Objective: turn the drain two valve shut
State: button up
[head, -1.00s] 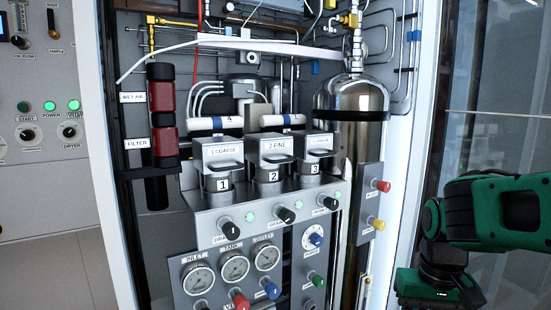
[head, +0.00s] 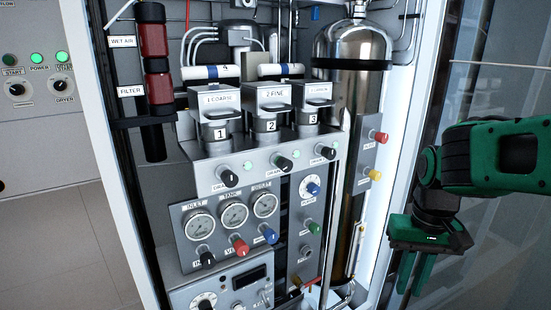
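The drain two valve (head: 282,163) is a black knob in the middle of the row of three on the sloped grey shelf front, below the filter housing marked 2 (head: 271,112). A label sits under it, only partly readable. The other two black drain knobs (head: 229,178) and (head: 327,151) sit to its left and right. My gripper (head: 414,285) hangs at the right, outside the cabinet's white frame, well apart from the knob. Its two green fingers point down with a gap between them, and nothing shows between them.
Gauges (head: 233,216), a red knob (head: 239,245) and a blue knob (head: 269,234) lie below. Red (head: 380,136) and yellow (head: 374,174) buttons stick out at the right, beside the steel tank (head: 353,48). The white cabinet frame (head: 402,170) stands between my arm and the panel.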

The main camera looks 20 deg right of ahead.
aim_at(284, 164)
jog(key=z, duration=0.2)
jog(key=k, duration=1.85)
jog(key=u, duration=0.55)
jog(key=i, duration=1)
jog(key=z, duration=0.05)
